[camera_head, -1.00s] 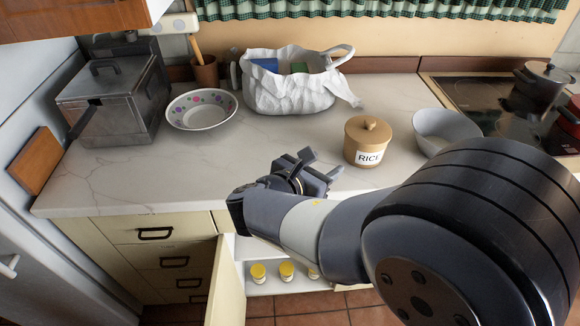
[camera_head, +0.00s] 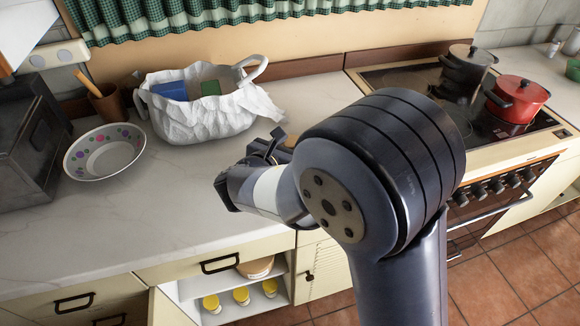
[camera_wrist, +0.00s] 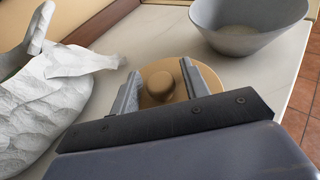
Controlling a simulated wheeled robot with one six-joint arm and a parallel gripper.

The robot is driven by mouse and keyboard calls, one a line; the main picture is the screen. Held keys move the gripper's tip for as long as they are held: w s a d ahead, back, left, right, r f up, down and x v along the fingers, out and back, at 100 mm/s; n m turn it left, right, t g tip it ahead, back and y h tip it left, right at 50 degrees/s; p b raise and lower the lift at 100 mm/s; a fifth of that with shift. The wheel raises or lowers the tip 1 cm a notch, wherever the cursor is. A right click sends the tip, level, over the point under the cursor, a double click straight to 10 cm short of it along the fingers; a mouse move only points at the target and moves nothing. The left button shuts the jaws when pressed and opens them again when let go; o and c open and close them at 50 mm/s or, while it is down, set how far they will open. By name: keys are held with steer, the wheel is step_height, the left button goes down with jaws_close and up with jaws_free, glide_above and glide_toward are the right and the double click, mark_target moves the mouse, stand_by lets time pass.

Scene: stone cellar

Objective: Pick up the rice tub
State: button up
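The rice tub (camera_wrist: 158,84) shows in the wrist view as a round tan lid with a knob, seen from above. My gripper (camera_wrist: 160,70) is open above it, one finger on each side of the knob. I cannot tell whether the fingers touch the lid. The tub's side and label are hidden in the wrist view. In the head view my arm covers nearly all of the tub, and only part of my gripper (camera_head: 268,148) shows above the counter.
A white bag (camera_head: 200,117) with boxes stands left of the tub, a grey bowl (camera_wrist: 248,40) right of it. A flowered bowl (camera_head: 104,152) is further left. The stove (camera_head: 480,110) holds a dark pot (camera_head: 467,72) and a red pot (camera_head: 517,100). A cupboard stands open below.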

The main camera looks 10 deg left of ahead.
jaws_close()
stand_by(0.4)
